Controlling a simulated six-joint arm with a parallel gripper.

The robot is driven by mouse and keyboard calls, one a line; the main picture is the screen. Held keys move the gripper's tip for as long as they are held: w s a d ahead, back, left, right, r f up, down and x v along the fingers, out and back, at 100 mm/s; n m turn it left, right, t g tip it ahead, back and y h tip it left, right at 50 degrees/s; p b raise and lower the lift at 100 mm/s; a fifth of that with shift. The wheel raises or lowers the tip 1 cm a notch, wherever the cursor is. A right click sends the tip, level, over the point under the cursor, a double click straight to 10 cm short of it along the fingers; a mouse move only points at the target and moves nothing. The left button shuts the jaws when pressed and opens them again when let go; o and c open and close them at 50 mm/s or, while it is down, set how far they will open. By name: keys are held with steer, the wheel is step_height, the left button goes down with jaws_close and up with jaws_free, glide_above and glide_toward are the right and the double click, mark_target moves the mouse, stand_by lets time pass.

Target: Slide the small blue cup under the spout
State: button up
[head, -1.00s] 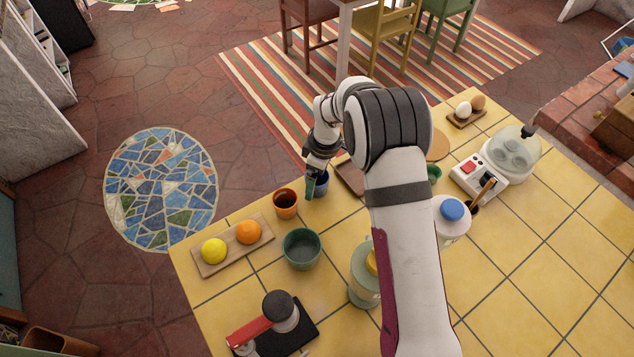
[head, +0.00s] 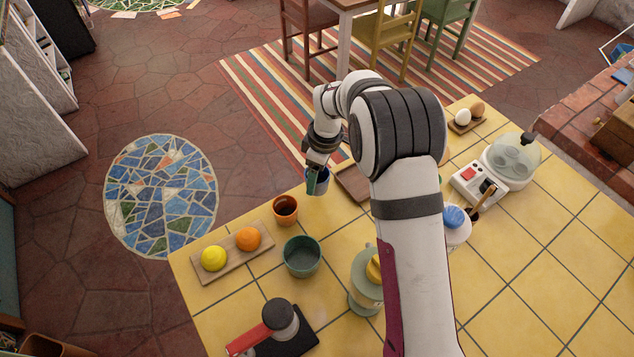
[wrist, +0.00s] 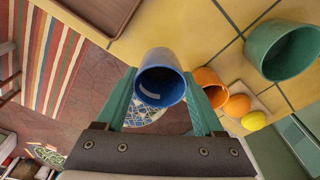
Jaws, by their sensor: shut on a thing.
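The small blue cup (head: 323,181) is at the far left edge of the counter, mostly covered by my gripper (head: 313,181) in the head view. In the wrist view the cup (wrist: 161,78) sits between the two green fingers of my gripper (wrist: 161,88), which are shut on its sides. Its open mouth faces the wrist camera and its inside looks empty. I cannot tell whether its base touches the tiles. No spout can be made out clearly; my arm covers part of the counter.
Near the cup stand an orange cup (head: 285,209), a green bowl-like pot (head: 301,257) and a brown tray (head: 352,183). A board (head: 217,264) holds a lemon and an orange. A pale green jar (head: 364,299) stands beside my arm. Yellow tiles (head: 560,270) are clear at right.

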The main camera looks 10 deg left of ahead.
steer(key=s+d+r, duration=0.1)
steer(key=d+r, duration=0.6)
steer(key=d, duration=0.5)
steer(key=shift+s+d+f+m+t+h, duration=0.2)
steer(key=shift+s+d+f+m, duration=0.65)
steer(key=shift+f+m, duration=1.05)
steer(key=shift+s+d+f+m+t+h, duration=0.2)
steer(key=shift+s+d+f+m, duration=0.65)
steer(key=shift+f+m, duration=1)
steer(key=shift+s+d+f+m+t+h, duration=0.15)
steer(key=shift+s+d+f+m, duration=0.7)
steer(key=shift+f+m, duration=1.05)
steer(key=shift+s+d+r+m, duration=0.1)
steer(key=shift+s+r+m, duration=0.1)
steer(key=shift+s, duration=0.3)
steer(key=shift+s+d+r+m, duration=0.1)
steer(key=shift+s+r+m, duration=0.1)
steer(key=shift+s, duration=0.3)
steer(key=shift+f, duration=0.15)
steer(key=o, duration=1.5)
steer(key=shift+c, duration=0.2)
step_height(320, 180, up, 7)
